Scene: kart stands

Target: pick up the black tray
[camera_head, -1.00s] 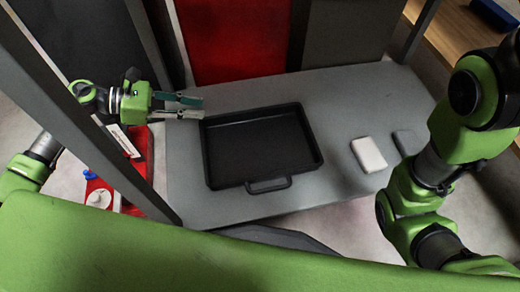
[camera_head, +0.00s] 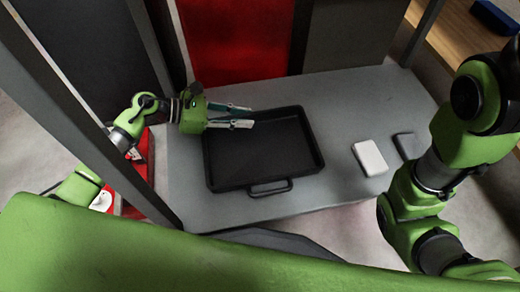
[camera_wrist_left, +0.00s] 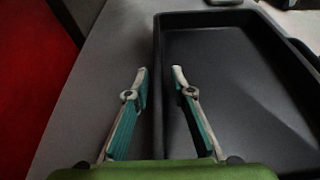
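The black tray (camera_head: 268,155) lies flat on the grey table, with a loop handle on its near side; it also fills the right of the left wrist view (camera_wrist_left: 235,90). My left gripper (camera_head: 251,116) is over the tray's far left part in the head view and hides that corner. In the left wrist view my left gripper (camera_wrist_left: 158,72) is open, with one finger on each side of the tray's left wall. Nothing is held, and contact with the wall cannot be told. My right arm shows at the right, but its gripper is out of view.
The grey table (camera_head: 345,100) has free room behind the tray. A white block (camera_head: 370,157) and a dark grey block (camera_head: 405,145) lie right of the tray. A dark post (camera_head: 95,115) stands at the left. A red panel (camera_head: 235,40) is behind the table.

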